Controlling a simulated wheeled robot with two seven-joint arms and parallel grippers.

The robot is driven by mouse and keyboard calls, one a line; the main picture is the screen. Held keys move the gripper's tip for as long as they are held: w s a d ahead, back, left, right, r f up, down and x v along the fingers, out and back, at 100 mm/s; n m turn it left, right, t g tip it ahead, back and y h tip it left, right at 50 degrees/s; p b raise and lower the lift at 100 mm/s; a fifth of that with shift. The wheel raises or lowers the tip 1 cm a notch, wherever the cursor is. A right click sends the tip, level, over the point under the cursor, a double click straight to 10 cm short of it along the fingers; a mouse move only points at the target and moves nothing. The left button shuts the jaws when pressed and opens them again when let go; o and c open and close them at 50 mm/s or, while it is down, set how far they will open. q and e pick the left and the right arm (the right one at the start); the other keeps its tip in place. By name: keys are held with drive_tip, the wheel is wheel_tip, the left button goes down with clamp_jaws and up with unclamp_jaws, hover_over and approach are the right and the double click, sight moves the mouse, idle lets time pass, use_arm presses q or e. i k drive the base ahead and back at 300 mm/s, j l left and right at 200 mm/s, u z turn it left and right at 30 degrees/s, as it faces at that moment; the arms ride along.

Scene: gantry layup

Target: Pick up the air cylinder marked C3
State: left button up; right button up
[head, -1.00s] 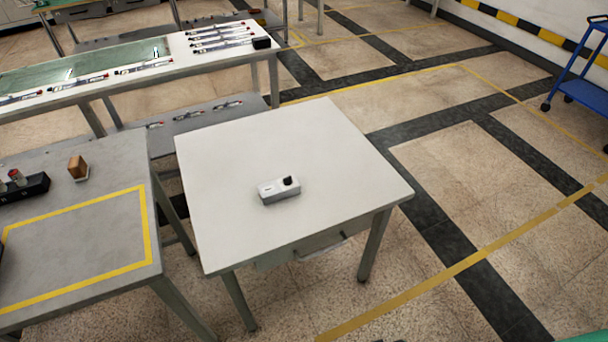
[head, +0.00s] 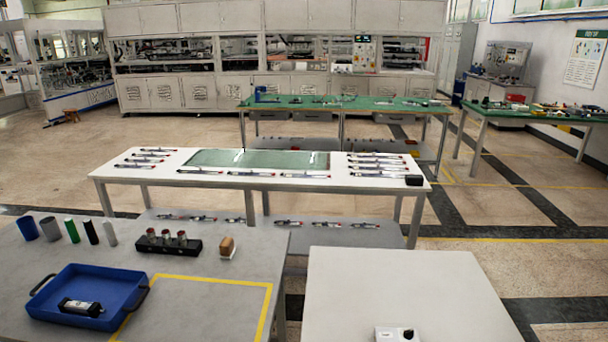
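Several slim silver-and-black air cylinders lie on the long white table (head: 340,183) in the middle. One group (head: 377,162) is at its right end, another group (head: 147,157) is at its left end, and a row (head: 250,174) lies along the front edge. More similar ones (head: 315,224) lie on the shelf below. A thicker black-and-silver cylinder-like part (head: 80,307) lies in a blue tray (head: 100,275) at the lower left. No C3 mark is legible at this size, so I cannot tell which one carries it. Neither of my grippers is in view.
A grey table (head: 195,305) with a black block (head: 167,245), a brown block (head: 227,245) and upright cylinders stands front left. A white table (head: 400,280) with a small white device (head: 396,334) stands front right. Open floor (head: 470,205) lies right of the long table.

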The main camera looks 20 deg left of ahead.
sight(66, 305)
drive_tip(key=k+l+u, duration=0.15)
drive_tip(key=u, duration=1.95)
